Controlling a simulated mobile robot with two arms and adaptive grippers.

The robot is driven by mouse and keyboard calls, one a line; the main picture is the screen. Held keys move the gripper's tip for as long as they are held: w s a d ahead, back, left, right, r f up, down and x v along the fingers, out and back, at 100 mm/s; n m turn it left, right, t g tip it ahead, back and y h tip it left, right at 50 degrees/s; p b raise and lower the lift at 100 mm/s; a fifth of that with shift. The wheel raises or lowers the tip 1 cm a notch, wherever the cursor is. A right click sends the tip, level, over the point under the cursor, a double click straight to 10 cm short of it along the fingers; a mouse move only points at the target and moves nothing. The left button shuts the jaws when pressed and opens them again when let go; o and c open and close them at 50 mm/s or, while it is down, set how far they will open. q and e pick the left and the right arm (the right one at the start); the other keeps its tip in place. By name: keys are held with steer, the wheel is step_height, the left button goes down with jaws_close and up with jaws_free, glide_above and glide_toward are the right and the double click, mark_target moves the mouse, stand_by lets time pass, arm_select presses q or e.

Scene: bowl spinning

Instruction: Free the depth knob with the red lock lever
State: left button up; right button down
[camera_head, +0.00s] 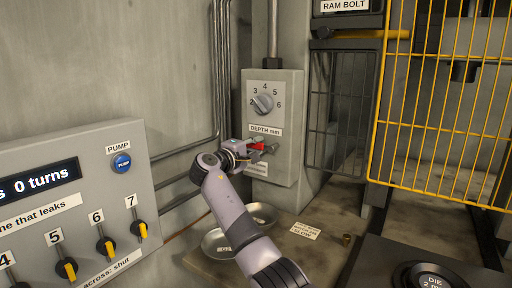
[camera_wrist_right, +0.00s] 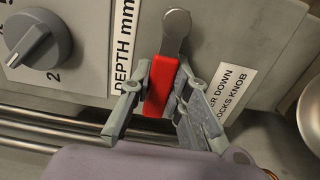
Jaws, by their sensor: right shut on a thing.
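The red lock lever (camera_head: 259,146) sits below the "DEPTH mm" label on the grey depth box. In the right wrist view the lever (camera_wrist_right: 161,88) has a red handle and a grey round-ended part. It lies about sideways along the box. My right gripper (camera_head: 250,149) is at the lever, and its fingers (camera_wrist_right: 165,92) are closed on either side of the red handle. The grey depth knob (camera_head: 263,103) is above the lever, on a dial numbered 2 to 6. The knob also shows in the right wrist view (camera_wrist_right: 38,40). My left gripper is out of view.
A label (camera_wrist_right: 222,95) about lever down locking the knob is partly hidden by my gripper. Metal bowls (camera_head: 262,215) stand below the box. A yellow mesh guard (camera_head: 440,100) is at right. A panel (camera_head: 90,200) with switches is at left. Pipes (camera_head: 222,70) run along the wall.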

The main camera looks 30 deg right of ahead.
steer(key=c, duration=1.5)
jaws_free()
steer(key=v, duration=1.2)
